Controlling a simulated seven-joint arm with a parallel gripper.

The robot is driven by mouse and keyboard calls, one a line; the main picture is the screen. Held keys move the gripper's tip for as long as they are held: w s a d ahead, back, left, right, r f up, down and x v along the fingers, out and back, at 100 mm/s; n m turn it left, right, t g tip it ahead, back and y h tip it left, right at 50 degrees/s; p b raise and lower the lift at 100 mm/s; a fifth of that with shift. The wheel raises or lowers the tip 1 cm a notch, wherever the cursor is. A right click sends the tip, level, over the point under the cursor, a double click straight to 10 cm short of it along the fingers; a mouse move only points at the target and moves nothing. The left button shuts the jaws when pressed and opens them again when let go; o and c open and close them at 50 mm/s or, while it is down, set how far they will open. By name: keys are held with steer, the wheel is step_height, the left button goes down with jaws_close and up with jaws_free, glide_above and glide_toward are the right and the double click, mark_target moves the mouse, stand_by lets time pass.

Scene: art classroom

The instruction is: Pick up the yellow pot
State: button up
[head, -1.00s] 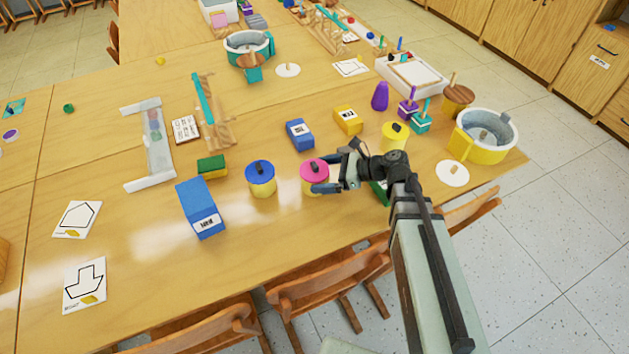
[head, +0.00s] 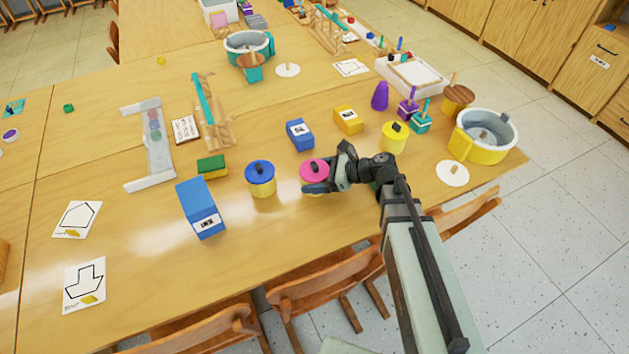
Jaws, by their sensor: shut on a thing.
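A yellow pot with a pink lid (head: 313,168) stands near the front edge of the wooden table, partly hidden by my gripper. My gripper (head: 327,172) reaches in from the right and is shut on this pot, with one finger on its near side and the other towards its far right side. The pot looks upright; I cannot see a gap under it. A yellow pot with a blue lid (head: 261,180) stands to its left. A yellow pot with a yellow lid (head: 394,138) stands beyond my wrist to the right.
A large blue box (head: 198,205) and a green-and-yellow block (head: 212,167) lie to the left. Small blue (head: 300,135) and yellow (head: 348,120) boxes lie behind the pot. A large yellow tub (head: 480,148) stands at the right. Chairs (head: 330,275) line the front edge.

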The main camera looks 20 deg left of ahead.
steer(key=c, duration=0.6)
steer(key=shift+r, duration=0.15)
steer(key=shift+c, duration=0.2)
steer(key=shift+r, duration=4.95)
